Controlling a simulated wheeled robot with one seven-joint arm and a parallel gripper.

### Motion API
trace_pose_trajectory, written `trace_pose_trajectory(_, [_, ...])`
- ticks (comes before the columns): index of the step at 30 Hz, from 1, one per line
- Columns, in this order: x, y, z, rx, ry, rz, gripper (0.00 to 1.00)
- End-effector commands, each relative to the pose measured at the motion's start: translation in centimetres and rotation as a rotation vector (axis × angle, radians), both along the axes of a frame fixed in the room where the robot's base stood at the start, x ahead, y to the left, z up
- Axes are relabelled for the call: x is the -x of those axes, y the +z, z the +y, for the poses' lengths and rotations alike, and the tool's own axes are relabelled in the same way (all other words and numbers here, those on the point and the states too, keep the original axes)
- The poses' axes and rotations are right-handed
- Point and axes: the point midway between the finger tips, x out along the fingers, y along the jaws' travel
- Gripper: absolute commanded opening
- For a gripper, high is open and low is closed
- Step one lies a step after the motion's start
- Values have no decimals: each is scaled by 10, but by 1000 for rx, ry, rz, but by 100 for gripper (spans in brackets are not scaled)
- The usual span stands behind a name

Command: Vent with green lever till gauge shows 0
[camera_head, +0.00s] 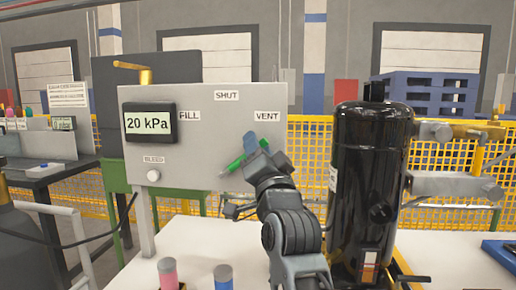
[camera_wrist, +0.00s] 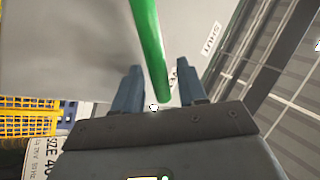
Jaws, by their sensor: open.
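The grey panel (camera_head: 205,100) carries a gauge (camera_head: 149,123) that reads 20 kPa. The labels FILL, SHUT and VENT (camera_head: 267,116) stand around the green lever (camera_head: 250,143), which slants up to the right toward VENT. In the wrist view the green lever (camera_wrist: 148,45) runs between the two blue fingers of my gripper (camera_wrist: 160,80). The fingers are open, with a gap visible on each side of the lever.
A white BLEED knob (camera_head: 154,175) sits low on the panel. A black compressor (camera_head: 360,180) stands close to the right of my arm. A yellow mesh fence (camera_head: 310,150) runs behind.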

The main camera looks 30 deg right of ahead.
Motion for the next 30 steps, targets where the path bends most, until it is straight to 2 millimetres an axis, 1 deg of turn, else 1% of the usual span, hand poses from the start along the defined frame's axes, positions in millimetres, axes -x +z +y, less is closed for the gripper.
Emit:
trace_pose_trajectory(9, [41, -22, 11, 2, 3, 1, 41])
trace_pose_trajectory(15, [60, -31, 14, 2, 1, 0, 41])
trace_pose_trajectory(20, [65, -32, 15, 0, 0, -1, 41])
trace_pose_trajectory(30, [65, -31, 14, 0, -1, -1, 41])
